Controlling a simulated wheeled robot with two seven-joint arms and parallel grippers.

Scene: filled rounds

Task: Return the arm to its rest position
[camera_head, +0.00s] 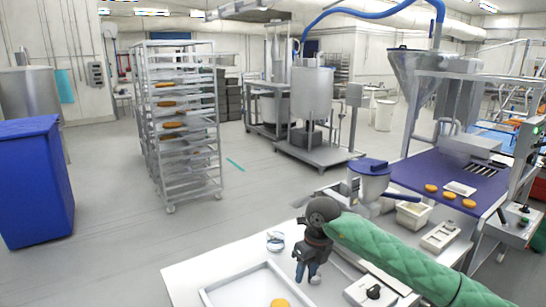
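My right arm, in a green quilted sleeve, comes in from the right over the white worktable (185,275). Its dark gripper (307,276) points down over the table, beside the right side of a white tray (213,297). The two fingers look spread apart, with nothing seen between them. My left arm and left gripper are not in view.
An orange round (279,302) lies in the tray. Several rounds sit on the blue conveyor (415,173) at right. A small metal object (275,240) and a control box (440,236) are on the table. A rack (218,165) and blue bin (35,180) stand farther off.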

